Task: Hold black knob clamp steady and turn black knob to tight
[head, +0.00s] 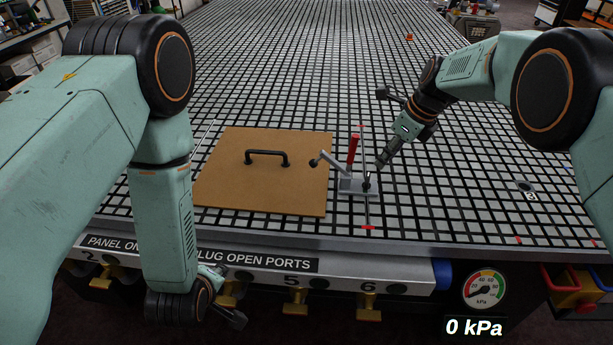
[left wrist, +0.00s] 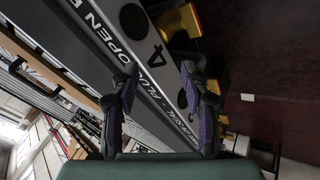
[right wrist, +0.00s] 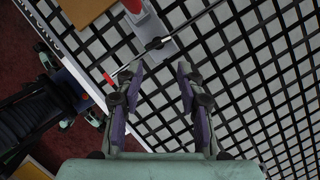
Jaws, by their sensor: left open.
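The clamp (head: 350,187) has a grey base on the grid table, beside the right edge of a brown panel. Its red handle (head: 352,149) stands up, and a grey arm with a black ball end (head: 313,162) leans left over the panel. A small black knob (head: 367,183) sits on the right of the base, on a thin rod with red ends; it also shows in the right wrist view (right wrist: 153,43). My right gripper (right wrist: 159,68) is open and empty, close beside this knob. My left gripper (left wrist: 158,72) is open and empty, low in front of the table edge.
The brown panel (head: 230,185) with a black handle (head: 267,155) lies flat on the grid table (head: 460,190). Yellow valves (head: 295,300) line the front edge below a label strip. A gauge (head: 485,289) reads 0 kPa. The table to the right is mostly clear.

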